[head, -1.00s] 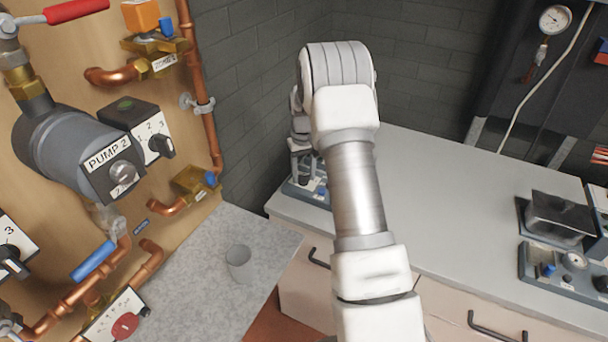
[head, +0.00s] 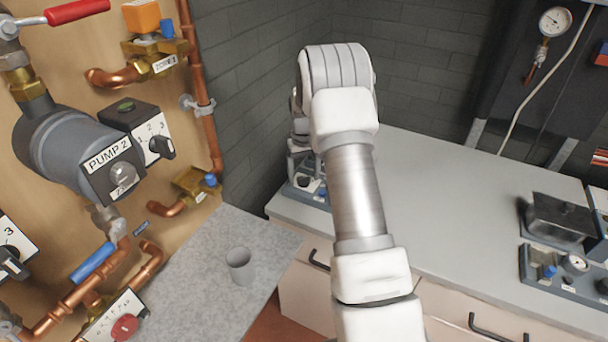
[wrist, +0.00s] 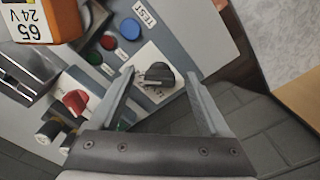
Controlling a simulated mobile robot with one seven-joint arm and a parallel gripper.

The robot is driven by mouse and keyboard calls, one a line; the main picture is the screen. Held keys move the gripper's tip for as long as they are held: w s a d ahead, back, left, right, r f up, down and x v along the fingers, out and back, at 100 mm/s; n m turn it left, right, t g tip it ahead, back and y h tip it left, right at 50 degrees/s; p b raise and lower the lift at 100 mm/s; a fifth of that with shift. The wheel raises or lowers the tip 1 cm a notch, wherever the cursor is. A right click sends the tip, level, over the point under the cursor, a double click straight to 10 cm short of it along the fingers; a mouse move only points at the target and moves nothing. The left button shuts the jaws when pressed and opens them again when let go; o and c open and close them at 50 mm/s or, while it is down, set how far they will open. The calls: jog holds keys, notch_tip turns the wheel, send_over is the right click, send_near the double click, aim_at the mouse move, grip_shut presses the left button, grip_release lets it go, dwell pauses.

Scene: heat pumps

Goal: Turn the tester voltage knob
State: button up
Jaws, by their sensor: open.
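The tester (wrist: 185,28) is a grey panel in the wrist view. Its black voltage knob (wrist: 158,73) sits on a white label plate in the middle of the view. My gripper (wrist: 160,78) is open, with one finger on each side of the knob and no clear contact seen. The knob's base is in view, but the depth of the fingertips around it is hard to tell. In the head view the tester (head: 310,193) stands at the left end of the counter, mostly hidden behind my arm, and the knob cannot be made out.
A red knob (wrist: 76,101), a blue button (wrist: 130,28), a green button (wrist: 93,57) and a red button (wrist: 108,42) are nearby on the panel. An orange device (wrist: 42,22) marked 65 24V is at the upper left. The counter (head: 430,200) is clear in its middle.

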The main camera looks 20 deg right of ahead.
aim_at(304, 178)
notch_tip(304, 178, up, 17)
jog(key=shift+r, duration=0.2)
dwell(0.3)
jog(key=shift+r, duration=0.1)
dwell(0.3)
jog(key=s+a+r+t, duration=0.3)
jog(key=s+a+r, duration=0.8)
jog(key=s+r, duration=0.3)
jog(key=s+a+f+t, duration=0.1)
jog(key=s+a+f, duration=0.1)
jog(key=s, duration=0.7)
jog(key=s+a+f+n+t, duration=0.1)
jog(key=s+a+f, duration=0.1)
jog(key=s, duration=0.8)
jog(key=shift+a+f+t, duration=0.3)
jog(key=shift+a+f, duration=0.1)
jog(key=shift+a, duration=0.3)
